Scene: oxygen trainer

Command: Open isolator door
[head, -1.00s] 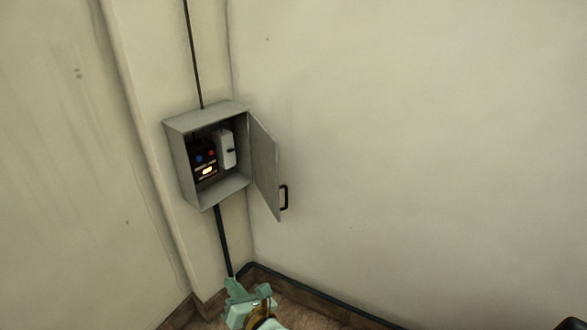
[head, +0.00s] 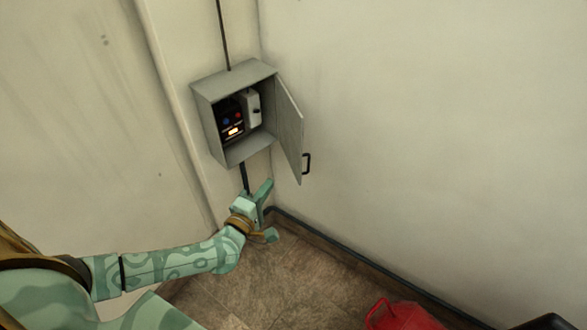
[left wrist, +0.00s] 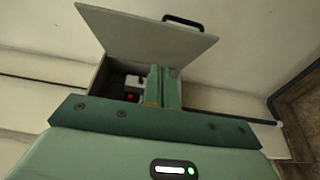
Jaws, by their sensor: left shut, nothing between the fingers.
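The isolator box is a grey metal cabinet (head: 203,118) on the wall near the corner. Its door (head: 289,125) is hinged on the right and stands open, with a black handle (head: 307,163) on its free edge. Inside are a dark panel with blue and red buttons and a lit display (head: 233,131), and a small white switch box (head: 252,109). My left gripper (head: 265,190) is below the cabinet, shut and empty, apart from the door. In the left wrist view its shut fingers (left wrist: 162,88) stand in front of the open cabinet and the door (left wrist: 145,35). My right gripper is not in view.
A dark conduit (head: 223,35) runs into the cabinet's top, and another leaves below it. A red object (head: 402,316) stands on the floor at the lower right.

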